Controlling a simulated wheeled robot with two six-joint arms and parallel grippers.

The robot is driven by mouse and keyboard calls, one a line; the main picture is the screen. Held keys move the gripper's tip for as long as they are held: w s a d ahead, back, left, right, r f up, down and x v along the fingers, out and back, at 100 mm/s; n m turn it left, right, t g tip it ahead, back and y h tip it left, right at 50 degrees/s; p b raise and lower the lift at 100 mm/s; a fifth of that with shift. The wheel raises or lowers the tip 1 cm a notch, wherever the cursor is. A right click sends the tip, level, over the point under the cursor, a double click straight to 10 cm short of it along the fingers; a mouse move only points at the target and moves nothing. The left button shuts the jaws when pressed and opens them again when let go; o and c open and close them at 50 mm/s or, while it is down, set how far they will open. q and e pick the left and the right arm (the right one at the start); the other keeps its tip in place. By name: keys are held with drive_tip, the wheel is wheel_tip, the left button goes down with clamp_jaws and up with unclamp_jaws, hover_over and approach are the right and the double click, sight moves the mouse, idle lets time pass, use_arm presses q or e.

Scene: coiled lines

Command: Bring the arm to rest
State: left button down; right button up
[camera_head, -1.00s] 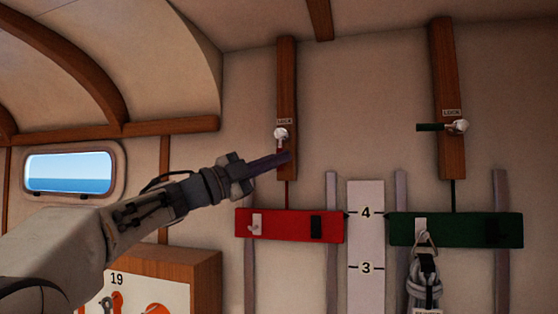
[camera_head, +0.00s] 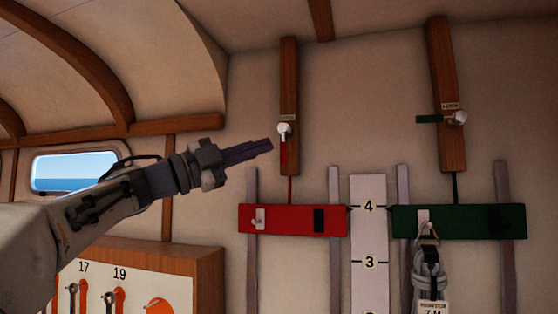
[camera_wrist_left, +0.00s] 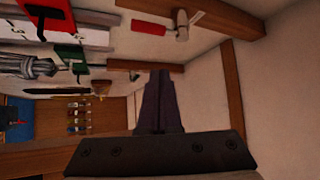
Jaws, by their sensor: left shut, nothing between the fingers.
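My left gripper (camera_head: 262,148) is shut and empty in the head view, its arm reaching in from the left. Its fingertips are a little left of the red-side wooden post, apart from the lock knob (camera_head: 284,129) there. A red handle hangs down below that knob. In the left wrist view the closed dark fingers (camera_wrist_left: 160,98) point up the picture with nothing between them. The red lever (camera_wrist_left: 147,27) and knob show above them. My right gripper is in neither view.
The red board (camera_head: 290,220) and green board (camera_head: 480,222) hang by a numbered scale (camera_head: 368,240). A coiled line (camera_head: 428,275) hangs from the green board's hook. A wooden cabinet (camera_head: 205,270) stands at lower left, below my arm. A window (camera_head: 75,172) is at far left.

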use_arm(q)
drive_tip(key=shift+s+a, duration=0.25)
drive_tip(key=shift+a, duration=0.3)
